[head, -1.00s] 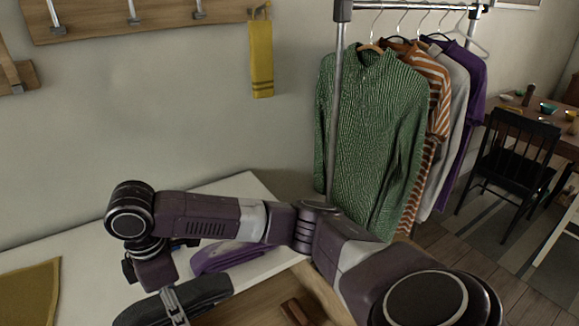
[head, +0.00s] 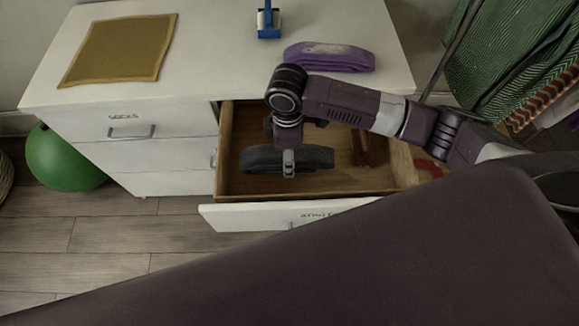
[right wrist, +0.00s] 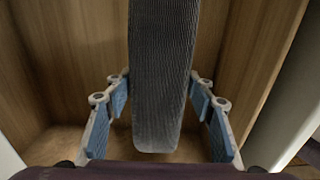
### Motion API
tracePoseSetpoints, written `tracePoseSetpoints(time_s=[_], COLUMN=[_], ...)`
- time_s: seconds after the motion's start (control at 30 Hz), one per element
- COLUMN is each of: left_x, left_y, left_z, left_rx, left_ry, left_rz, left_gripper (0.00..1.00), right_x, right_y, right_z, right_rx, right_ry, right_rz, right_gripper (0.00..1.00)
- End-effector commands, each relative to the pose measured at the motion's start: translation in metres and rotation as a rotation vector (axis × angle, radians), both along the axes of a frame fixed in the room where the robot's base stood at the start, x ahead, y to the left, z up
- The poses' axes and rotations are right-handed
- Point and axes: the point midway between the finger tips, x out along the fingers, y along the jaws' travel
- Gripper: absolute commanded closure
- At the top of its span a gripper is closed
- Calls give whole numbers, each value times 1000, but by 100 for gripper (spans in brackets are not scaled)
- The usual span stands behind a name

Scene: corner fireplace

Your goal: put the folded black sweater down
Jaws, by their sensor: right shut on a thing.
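The folded black sweater (head: 318,157) is a dark, ribbed, rounded bundle inside the outline of the open drawer (head: 228,150) in the head view. My right gripper (head: 289,163) is shut on it from above. In the right wrist view the sweater (right wrist: 160,85) runs between the two blue-padded fingers (right wrist: 160,100), with wooden drawer walls around it. Whether its underside touches the drawer floor cannot be told. My left gripper is not in view.
Brown wooden pieces (head: 368,147) lie at the drawer's right. The white dresser top (head: 215,60) holds a purple folded garment (head: 330,57), a mustard cloth (head: 120,48) and a blue-handled roller (head: 268,22). A green ball (head: 62,160) is on the floor at left.

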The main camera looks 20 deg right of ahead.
Motion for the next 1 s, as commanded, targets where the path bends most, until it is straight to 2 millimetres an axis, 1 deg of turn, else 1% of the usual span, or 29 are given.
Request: tracePoseSetpoints(time_s=[0.03,0.1,0.37,0.5,0.6,0.97,1.0], left_x=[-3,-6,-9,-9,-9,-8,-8], left_y=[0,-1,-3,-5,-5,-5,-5], left_z=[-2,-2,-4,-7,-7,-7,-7], left_rx=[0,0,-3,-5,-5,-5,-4], left_ry=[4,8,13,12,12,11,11], left_rz=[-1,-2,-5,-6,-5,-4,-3], left_gripper=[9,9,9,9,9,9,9], right_x=[0,0,1,0,1,1,1], right_y=[0,0,0,0,1,0,0], right_z=[-10,-20,-39,-61,-72,-76,-76], right_rx=[0,0,1,0,1,0,1], right_ry=[1,0,-1,1,-1,-2,-1], right_rz=[-2,-1,0,-1,0,0,0], right_gripper=[86,86,86,86,86,86,47])
